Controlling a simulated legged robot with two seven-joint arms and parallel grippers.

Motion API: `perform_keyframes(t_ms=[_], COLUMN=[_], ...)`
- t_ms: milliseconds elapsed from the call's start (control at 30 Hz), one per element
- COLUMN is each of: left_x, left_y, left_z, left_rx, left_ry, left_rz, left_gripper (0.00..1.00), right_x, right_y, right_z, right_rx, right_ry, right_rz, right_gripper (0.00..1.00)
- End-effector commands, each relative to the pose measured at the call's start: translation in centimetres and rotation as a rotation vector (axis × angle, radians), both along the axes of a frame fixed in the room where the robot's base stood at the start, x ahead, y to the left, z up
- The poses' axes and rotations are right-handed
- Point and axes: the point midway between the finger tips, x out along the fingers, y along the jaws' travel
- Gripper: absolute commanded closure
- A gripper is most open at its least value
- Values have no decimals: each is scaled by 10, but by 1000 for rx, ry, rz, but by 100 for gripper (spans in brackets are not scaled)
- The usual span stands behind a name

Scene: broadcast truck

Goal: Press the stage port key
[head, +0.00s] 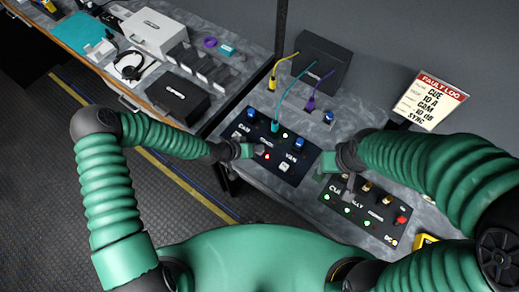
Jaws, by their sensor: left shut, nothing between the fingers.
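A dark patch panel (274,134) lies on the grey bench at the middle, with blue knobs, pale keys, small lamps and white labels. I read "CAM" at its left and "VAN" at its right; the middle label is partly hidden by my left gripper and too small to read surely. My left gripper (257,149) is shut and empty over the panel's left-middle part, close to a red lamp (267,157). I cannot tell whether it touches a key. A pale key (284,167) shows to its right. My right gripper (349,190) hangs over the second panel; its fingers are unclear.
A second panel (362,212) with green lamps lies at right. A fault log card (431,100) stands behind. A headset (130,67) lies on the left bench.

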Motion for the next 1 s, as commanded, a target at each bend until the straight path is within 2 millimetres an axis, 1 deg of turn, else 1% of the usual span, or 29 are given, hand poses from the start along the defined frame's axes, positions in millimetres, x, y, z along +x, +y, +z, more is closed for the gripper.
perform_keyframes(t_ms=[267,367,600,900,1000], left_x=[-1,-1,-1,0,0], left_y=[0,0,0,0,0], left_z=[-1,2,16,16,20], left_rx=[0,0,0,0,0], left_ry=[2,2,2,1,1], left_rz=[0,0,0,0,-1], left_gripper=[100,100,100,100,100], right_x=[0,0,0,0,0], right_y=[0,0,0,0,0], right_z=[0,2,12,12,15], right_rx=[0,0,0,0,0], right_ry=[0,0,0,0,0], right_rz=[0,0,0,0,0], right_gripper=[56,56,56,56,56])
